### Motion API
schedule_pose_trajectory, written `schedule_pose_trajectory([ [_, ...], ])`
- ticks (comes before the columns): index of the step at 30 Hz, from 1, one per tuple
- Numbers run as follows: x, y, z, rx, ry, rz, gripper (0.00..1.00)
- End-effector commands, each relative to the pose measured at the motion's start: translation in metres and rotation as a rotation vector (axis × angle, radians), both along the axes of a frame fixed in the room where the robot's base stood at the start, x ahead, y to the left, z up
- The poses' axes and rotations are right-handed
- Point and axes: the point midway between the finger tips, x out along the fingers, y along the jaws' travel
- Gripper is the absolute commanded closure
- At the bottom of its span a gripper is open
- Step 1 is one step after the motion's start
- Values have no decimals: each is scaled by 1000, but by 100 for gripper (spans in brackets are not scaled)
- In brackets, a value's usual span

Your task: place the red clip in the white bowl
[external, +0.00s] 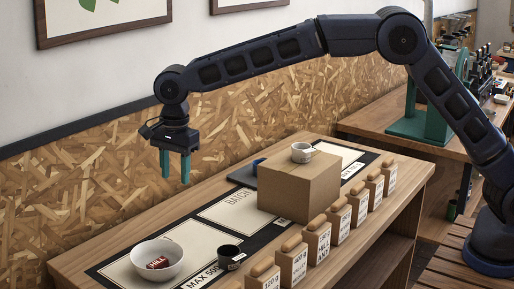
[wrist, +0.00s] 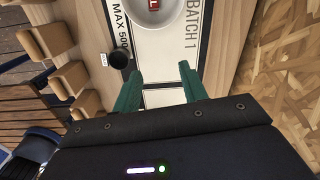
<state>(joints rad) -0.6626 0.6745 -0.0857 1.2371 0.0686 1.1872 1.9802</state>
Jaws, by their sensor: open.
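The bowl stands on a cream panel at the near left end of the bench. In the wrist view the red clip (wrist: 153,4) and the bowl (wrist: 153,20) show at the top edge, both cut off by the frame. My gripper (external: 175,166) points down with its green fingers apart and empty, above and behind the bowl. Its fingers (wrist: 160,92) also show spread in the wrist view, with nothing between them.
A small black cup (external: 229,257) stands right of the bowl. A cardboard box (external: 299,185) with a white cup (external: 302,152) on top stands mid-bench. The BATCH panel (external: 235,205) is clear.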

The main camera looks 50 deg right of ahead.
Motion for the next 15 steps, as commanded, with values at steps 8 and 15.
schedule_pose_trajectory([
  [8, -23, -106, 79, 22, -52, 184, 57],
  [15, -60, -191, 128, 24, -102, 348, 57],
])
